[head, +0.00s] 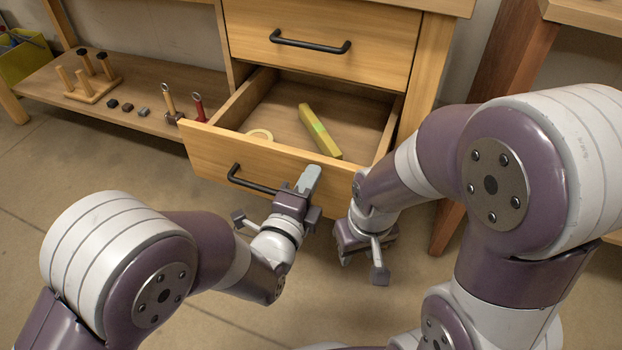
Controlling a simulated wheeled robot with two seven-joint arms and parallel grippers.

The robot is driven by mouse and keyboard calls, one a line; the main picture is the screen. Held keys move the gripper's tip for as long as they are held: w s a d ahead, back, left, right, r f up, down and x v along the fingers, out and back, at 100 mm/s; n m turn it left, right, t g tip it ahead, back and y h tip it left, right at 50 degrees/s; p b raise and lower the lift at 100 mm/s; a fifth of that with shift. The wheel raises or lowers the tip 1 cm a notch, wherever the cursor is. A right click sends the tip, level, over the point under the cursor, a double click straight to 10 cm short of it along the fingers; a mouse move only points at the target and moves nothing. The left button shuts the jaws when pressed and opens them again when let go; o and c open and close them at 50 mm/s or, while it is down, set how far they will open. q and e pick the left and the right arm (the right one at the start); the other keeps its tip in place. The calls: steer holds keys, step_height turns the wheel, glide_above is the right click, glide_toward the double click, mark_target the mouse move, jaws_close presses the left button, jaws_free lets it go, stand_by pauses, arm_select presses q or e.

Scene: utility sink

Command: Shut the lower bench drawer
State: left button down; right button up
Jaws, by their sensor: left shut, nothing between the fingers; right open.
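The lower bench drawer (208,142) is pulled out from the wooden bench, with its inside showing. It holds a yellow block with a green band (320,131) and a pale roll (260,134). Its black bar handle (250,182) is on the front panel. My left gripper (308,180) is shut and empty, with its fingertips at the drawer front, right of the handle; whether they touch it I cannot tell. My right gripper (365,250) is open, low and to the right, below the drawer front. Part of the drawer's right end is hidden by my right arm.
The upper drawer (320,40) is shut and has a black handle (310,43). A low shelf (140,75) at the left bears a peg rack (88,85), small dark blocks and two upright tools. A wooden leg (448,228) stands at the right. Bare floor lies at the left front.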

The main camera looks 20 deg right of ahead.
arm_select(q)
steer(key=shift+w+d, duration=0.15)
steer(key=shift+w, duration=0.1)
